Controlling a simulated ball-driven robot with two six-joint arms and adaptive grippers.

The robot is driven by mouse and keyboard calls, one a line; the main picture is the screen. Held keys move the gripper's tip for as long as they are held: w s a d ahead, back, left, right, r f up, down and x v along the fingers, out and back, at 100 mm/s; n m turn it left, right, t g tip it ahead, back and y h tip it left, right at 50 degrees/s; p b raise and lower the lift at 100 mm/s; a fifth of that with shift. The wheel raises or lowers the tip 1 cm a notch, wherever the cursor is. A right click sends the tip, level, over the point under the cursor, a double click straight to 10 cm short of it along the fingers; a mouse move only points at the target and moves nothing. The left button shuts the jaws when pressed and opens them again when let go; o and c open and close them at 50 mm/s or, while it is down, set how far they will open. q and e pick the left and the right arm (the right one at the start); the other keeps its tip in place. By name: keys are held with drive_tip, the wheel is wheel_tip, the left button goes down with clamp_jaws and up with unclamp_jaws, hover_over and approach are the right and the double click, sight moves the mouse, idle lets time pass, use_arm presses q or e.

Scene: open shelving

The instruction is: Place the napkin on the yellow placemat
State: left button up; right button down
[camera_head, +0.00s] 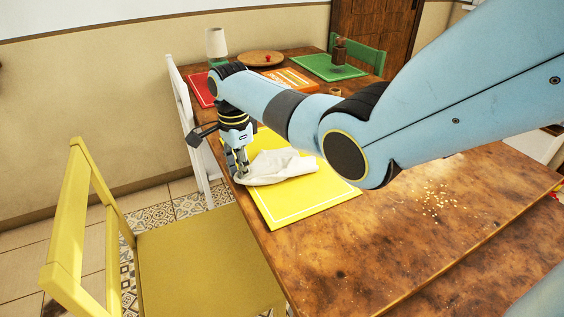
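The yellow placemat (306,207) lies flat near the left edge of the wooden table. The crumpled white napkin (280,166) rests over the placemat's left and middle part, with its left end near the placemat's edge. My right gripper (238,174) points down at the napkin's left end, and its fingertips meet or nearly meet the cloth. The fingers are close together, but whether they pinch the cloth is too small to tell. My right arm hides the placemat's far right part. My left gripper is out of view.
A yellow chair (190,262) stands at the table's left side, a white chair (183,115) behind it. Red (200,90), orange (290,80) and green (328,67) placemats, a lamp (216,45) and a round board (260,58) are farther back. Crumbs (440,200) lie at right.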

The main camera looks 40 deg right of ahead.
drive_tip(key=shift+a+f, duration=0.15)
drive_tip(key=c, duration=1.1)
unclamp_jaws()
drive_tip(key=r+p, duration=0.2)
drive_tip(key=a+r+p, duration=0.1)
drive_tip(key=r+p, duration=0.1)
drive_tip(key=shift+w+a+p, duration=0.1)
drive_tip(key=shift+a+p, duration=0.1)
drive_tip(key=shift+p, duration=0.15)
drive_tip(key=a+r+p, duration=0.1)
drive_tip(key=r+p, duration=0.3)
drive_tip(key=a+r+p, duration=0.1)
drive_tip(key=r+p, duration=0.1)
drive_tip(key=shift+w+a+p, duration=0.15)
drive_tip(key=shift+a+p, duration=0.2)
